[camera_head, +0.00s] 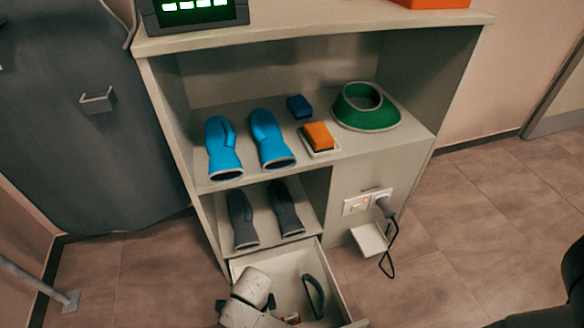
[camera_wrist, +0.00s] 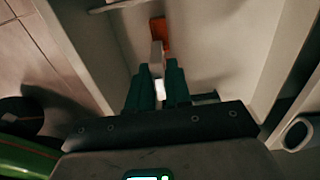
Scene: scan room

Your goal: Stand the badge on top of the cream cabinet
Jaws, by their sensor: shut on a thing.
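The cream cabinet (camera_head: 320,13) stands in the middle of the head view, its top at the upper edge. My gripper (camera_wrist: 158,66) points down into a pale, walled space in the wrist view, its dark green fingers shut on a thin, light grey piece. This piece seems to be the badge (camera_wrist: 157,52); its face and print cannot be read. An orange patch (camera_wrist: 158,27) shows just beyond it; I cannot tell whether it belongs to it. In the head view my arm reaches into the open drawer, with a small orange and white thing (camera_head: 292,318) beside it.
On the cabinet top are a dark display (camera_head: 195,10) and an orange thing (camera_head: 432,3), with bare room between. Blue gloves (camera_head: 268,138), an orange block (camera_head: 318,135) and a green collar (camera_head: 366,105) fill the upper shelf. The drawer (camera_head: 270,268) juts out below.

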